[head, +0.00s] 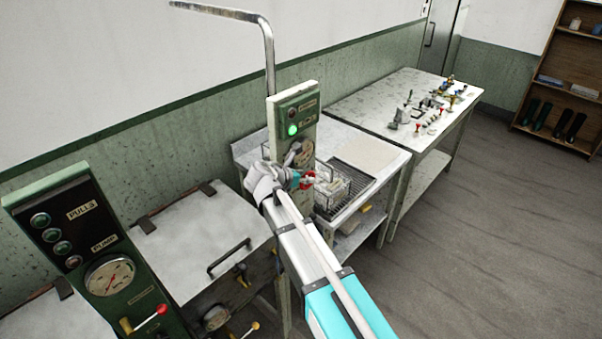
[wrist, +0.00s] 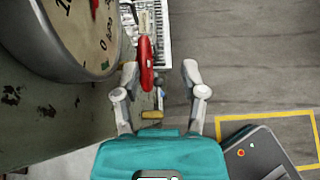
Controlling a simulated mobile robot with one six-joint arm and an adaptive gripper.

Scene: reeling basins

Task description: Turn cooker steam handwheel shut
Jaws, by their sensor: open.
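The red handwheel (head: 308,181) sits on the front of a narrow green control column (head: 297,117), below its round gauge (head: 304,152). In the head view my gripper (head: 293,166) is right at the column and partly covers the gauge and wheel. In the wrist view the handwheel (wrist: 147,66) appears edge-on, just ahead of and between my open fingers (wrist: 160,72), nearer the left fingertip. I cannot tell whether that finger touches the wheel. Nothing is gripped. The gauge (wrist: 85,30) looms large at upper left, close to the left finger.
A bench with a wire basket (head: 333,188) and dark grate (head: 357,178) stands right beyond the column. A lidded basin (head: 195,240) and a second control panel (head: 85,240) stand to the left. The floor (head: 470,240) at right is open.

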